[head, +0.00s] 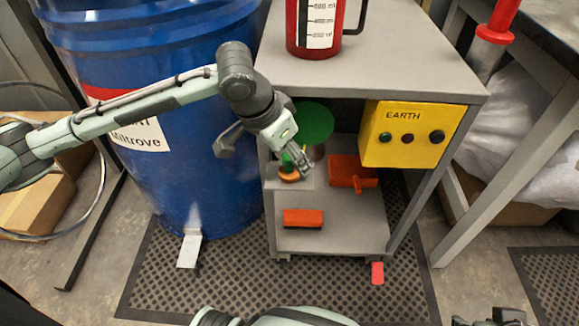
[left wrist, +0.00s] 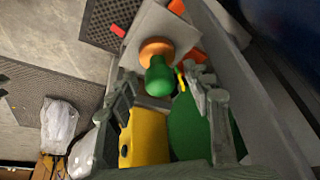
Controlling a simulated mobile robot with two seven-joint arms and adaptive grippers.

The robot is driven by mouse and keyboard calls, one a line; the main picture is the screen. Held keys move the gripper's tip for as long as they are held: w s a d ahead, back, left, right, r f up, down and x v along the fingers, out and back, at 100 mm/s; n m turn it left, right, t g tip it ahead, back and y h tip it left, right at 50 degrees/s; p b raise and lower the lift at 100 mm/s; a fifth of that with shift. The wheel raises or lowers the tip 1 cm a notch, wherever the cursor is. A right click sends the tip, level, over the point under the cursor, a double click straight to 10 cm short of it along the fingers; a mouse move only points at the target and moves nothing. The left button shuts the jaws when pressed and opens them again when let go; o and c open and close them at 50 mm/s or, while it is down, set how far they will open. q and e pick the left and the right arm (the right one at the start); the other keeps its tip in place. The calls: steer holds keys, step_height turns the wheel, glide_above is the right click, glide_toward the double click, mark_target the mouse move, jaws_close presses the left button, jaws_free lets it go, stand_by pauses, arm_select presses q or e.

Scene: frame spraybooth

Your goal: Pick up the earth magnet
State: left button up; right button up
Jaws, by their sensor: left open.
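The earth magnet appears to be the orange round base with a green knob (head: 289,174) on the left side of the cart's shelf. In the left wrist view it shows as a green knob on an orange disc (left wrist: 158,72), ahead of the fingers and near the gap between them. My left gripper (head: 301,160) is open and empty, reaching into the cart just above and beside the magnet. The left wrist view shows its two fingers (left wrist: 162,88) apart. Dark parts at the bottom edge look like my right gripper (head: 500,317); its jaw state is unclear.
A yellow EARTH box (head: 412,134) hangs at the cart's right front. A green round thing (head: 314,122) is behind the gripper. An orange-red block with a handle (head: 352,172) and another block (head: 303,218) lie on the shelf. A blue drum (head: 200,175) stands left.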

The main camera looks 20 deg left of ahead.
arm_select(q)
steer(key=shift+c, duration=0.3)
steer(key=shift+r, duration=0.1)
jaws_close()
